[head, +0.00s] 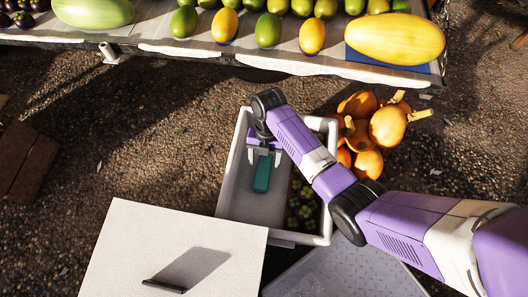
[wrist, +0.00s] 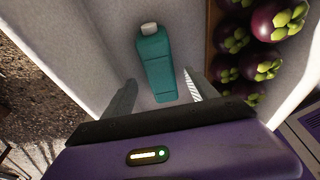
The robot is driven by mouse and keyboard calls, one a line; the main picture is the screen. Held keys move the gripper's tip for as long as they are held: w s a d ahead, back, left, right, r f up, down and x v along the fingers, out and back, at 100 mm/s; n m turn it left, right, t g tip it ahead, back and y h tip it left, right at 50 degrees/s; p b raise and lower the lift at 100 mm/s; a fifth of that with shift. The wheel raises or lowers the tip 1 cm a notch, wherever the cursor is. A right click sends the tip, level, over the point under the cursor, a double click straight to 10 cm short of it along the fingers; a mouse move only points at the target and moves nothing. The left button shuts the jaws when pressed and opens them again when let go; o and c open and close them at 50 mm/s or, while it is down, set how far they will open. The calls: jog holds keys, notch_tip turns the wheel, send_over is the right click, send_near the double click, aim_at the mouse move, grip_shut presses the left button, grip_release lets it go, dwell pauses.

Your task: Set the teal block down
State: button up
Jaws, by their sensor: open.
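The teal block (head: 263,174) is long and narrow, with a small pale piece at one end. It is inside the white crate (head: 236,150), on the bare left side. It also shows in the wrist view (wrist: 157,65), reaching from between the fingertips toward the crate's far wall. My gripper (head: 264,157) is open at the block's near end, one finger on each side. In the wrist view, gaps show between the block and both fingers (wrist: 160,93). Whether the block's underside rests fully on the crate floor is hard to tell.
Mangosteens (wrist: 262,55) fill the crate's right side behind a brown divider (wrist: 211,40). Orange pumpkins (head: 387,127) lie right of the crate. A white panel (head: 130,245) and a grey textured surface (head: 345,275) are in front. A fruit stall (head: 150,45) stands behind.

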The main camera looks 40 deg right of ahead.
jog(key=p+v, duration=0.2)
jog(key=v, duration=0.7)
